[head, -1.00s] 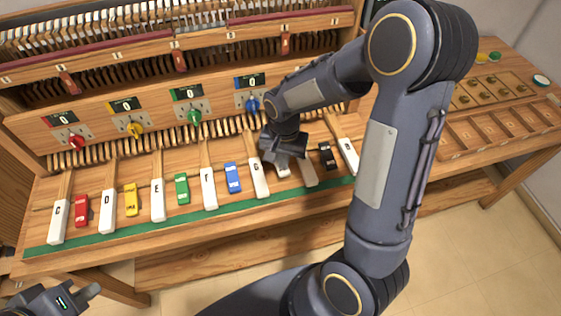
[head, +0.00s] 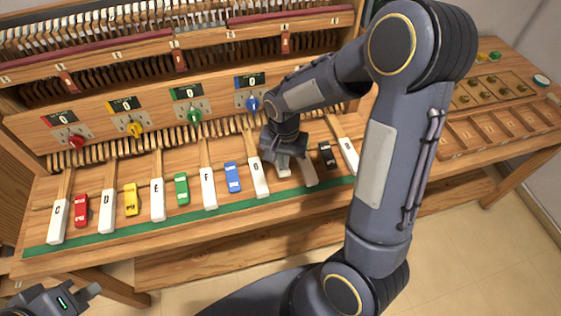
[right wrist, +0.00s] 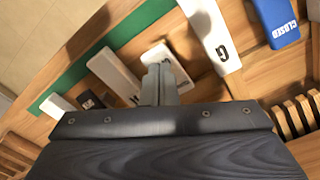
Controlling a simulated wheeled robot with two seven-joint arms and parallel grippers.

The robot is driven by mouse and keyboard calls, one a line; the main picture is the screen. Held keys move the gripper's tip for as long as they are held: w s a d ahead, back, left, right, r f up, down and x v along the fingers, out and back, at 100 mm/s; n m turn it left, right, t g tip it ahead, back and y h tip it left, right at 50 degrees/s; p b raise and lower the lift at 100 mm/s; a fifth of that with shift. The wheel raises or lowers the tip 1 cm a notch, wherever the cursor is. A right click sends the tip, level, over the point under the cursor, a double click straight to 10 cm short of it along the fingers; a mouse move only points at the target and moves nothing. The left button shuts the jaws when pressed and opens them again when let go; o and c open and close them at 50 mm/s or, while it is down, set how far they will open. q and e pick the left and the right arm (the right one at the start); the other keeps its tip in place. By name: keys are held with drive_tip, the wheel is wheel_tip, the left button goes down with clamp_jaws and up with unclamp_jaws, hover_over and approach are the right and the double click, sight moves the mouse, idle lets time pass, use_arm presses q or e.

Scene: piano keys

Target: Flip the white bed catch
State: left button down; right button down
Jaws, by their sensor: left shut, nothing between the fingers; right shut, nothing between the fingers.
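The white bed catch (right wrist: 168,62) is a small white block with dark lettering, lying between the G key and the white key beyond it. In the right wrist view the shut fingertips of my right gripper (right wrist: 157,72) are right at it and cover part of it and its lettering. I cannot tell whether they touch it. In the head view my right gripper (head: 286,160) hides most of the catch (head: 284,172). My left gripper (head: 88,291) is shut and empty at the lower left, away from the keys.
The G key (right wrist: 213,35) and blue catch (right wrist: 275,22), reading CLOSED, lie on one side. A white key (right wrist: 115,75) and the black catch (right wrist: 88,100) lie on the other. A green strip (head: 130,233) runs along the front. Knobs and a rail stand behind.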

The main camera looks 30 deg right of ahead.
drive_tip(key=shift+f+b, duration=0.85)
drive_tip(key=shift+f, duration=0.2)
drive_tip(key=shift+r, duration=0.2)
drive_tip(key=shift+r+p, duration=2.75)
drive_tip(key=shift+r, duration=0.65)
